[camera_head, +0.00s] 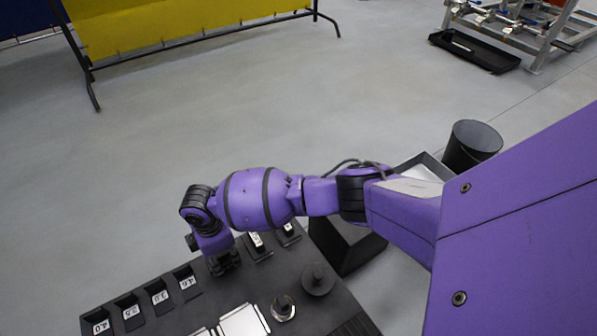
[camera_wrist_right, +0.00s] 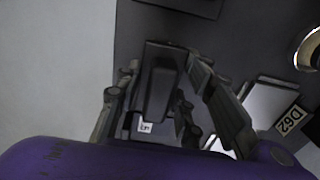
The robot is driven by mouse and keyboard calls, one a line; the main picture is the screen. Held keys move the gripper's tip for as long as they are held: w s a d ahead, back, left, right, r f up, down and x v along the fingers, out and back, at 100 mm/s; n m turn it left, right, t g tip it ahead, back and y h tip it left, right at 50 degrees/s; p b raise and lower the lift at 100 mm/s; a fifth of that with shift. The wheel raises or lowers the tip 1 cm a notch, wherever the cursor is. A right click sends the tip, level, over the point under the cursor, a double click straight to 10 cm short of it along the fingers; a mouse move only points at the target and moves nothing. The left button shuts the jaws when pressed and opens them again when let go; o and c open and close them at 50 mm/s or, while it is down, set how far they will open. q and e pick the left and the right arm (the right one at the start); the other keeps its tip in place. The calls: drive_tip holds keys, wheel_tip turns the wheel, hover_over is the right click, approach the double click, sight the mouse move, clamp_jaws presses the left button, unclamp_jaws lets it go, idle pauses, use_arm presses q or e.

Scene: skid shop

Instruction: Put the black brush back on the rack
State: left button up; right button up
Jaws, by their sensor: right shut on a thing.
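My right gripper (camera_head: 224,264) is low over the back edge of the dark rack (camera_head: 215,302), in the row of labelled holders. In the right wrist view my right gripper (camera_wrist_right: 162,78) has its fingers on both sides of a dark, block-shaped thing, the black brush (camera_wrist_right: 160,88) as far as I can tell. It is shut on it. The brush's lower part and its contact with the rack are hard to make out, dark on dark. In the head view the gripper and wrist hide the brush. My left gripper is in neither view.
Labelled holders (camera_head: 130,312) line the rack's back edge, left and right of my gripper. A round metal piece (camera_head: 283,307), a dark disc (camera_head: 318,279) and a pale plate (camera_head: 243,322) sit nearer. A dark bin (camera_head: 472,146) stands right; open floor lies behind.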

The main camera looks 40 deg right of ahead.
drive_tip(key=shift+f, duration=0.1)
drive_tip(key=o, duration=1.1)
drive_tip(key=shift+w, duration=0.1)
wheel_tip(320, 180, up, 12)
drive_tip(key=p, duration=0.5)
drive_tip(key=shift+f, duration=0.1)
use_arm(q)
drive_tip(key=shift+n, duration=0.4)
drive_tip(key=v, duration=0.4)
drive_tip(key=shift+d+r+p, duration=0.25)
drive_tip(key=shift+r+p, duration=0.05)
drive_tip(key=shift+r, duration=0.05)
use_arm(e)
drive_tip(key=shift+r, duration=0.35)
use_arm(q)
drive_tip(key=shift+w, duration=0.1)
